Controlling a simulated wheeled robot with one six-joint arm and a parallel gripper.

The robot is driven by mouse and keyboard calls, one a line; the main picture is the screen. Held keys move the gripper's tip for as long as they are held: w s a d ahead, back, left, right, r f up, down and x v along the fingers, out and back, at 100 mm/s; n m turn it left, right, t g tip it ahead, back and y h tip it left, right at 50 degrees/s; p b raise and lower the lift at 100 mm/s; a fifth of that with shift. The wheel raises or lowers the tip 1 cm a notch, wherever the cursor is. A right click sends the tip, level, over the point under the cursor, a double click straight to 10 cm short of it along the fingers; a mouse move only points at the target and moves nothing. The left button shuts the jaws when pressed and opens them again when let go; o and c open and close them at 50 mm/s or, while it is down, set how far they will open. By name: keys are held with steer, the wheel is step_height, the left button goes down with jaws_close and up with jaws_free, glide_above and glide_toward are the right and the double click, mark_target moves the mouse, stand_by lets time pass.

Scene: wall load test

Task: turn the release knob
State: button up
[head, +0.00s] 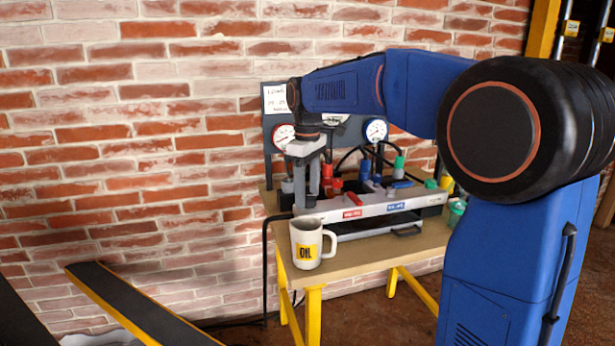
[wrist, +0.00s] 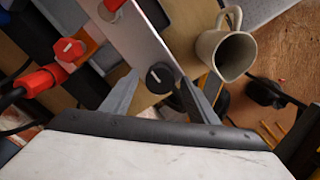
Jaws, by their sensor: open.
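A black round knob (wrist: 160,78) with a white pointer mark sits on the light grey front panel (wrist: 148,42) in the wrist view. I cannot read a label beside it. My gripper (wrist: 160,84) is open, with one finger on each side of the knob; I cannot tell whether either finger touches it. In the head view my gripper (head: 308,185) points down at the left end of the bench unit (head: 425,197), and the black knob cannot be made out there.
A white mug marked OIL (head: 307,244) stands on the wooden table (head: 372,262) close in front of my gripper; the mug also shows in the wrist view (wrist: 226,52). A red knob (wrist: 69,49) and red hose fittings are nearby. Gauges (head: 376,130) and a brick wall stand behind.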

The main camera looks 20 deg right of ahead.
mark_target(308, 196)
step_height(308, 196, up, 17)
stand_by(0.5)
steer(key=s+d+f+m+t, duration=0.1)
steer(key=s+d+f+m, duration=0.1)
steer(key=s+f, duration=0.8)
steer(key=s+d+f+m+t, duration=0.2)
steer(key=s+f+m, duration=0.2)
steer(key=s+f, duration=0.6)
steer(key=s+d+f+m+t, duration=0.1)
steer(key=s+d+f+m, duration=0.2)
steer(key=s+f, duration=0.7)
steer(key=s, duration=0.3)
steer(key=shift+s+f+t, duration=0.2)
steer(key=shift+f+t, duration=0.1)
steer(key=shift+t, duration=0.1)
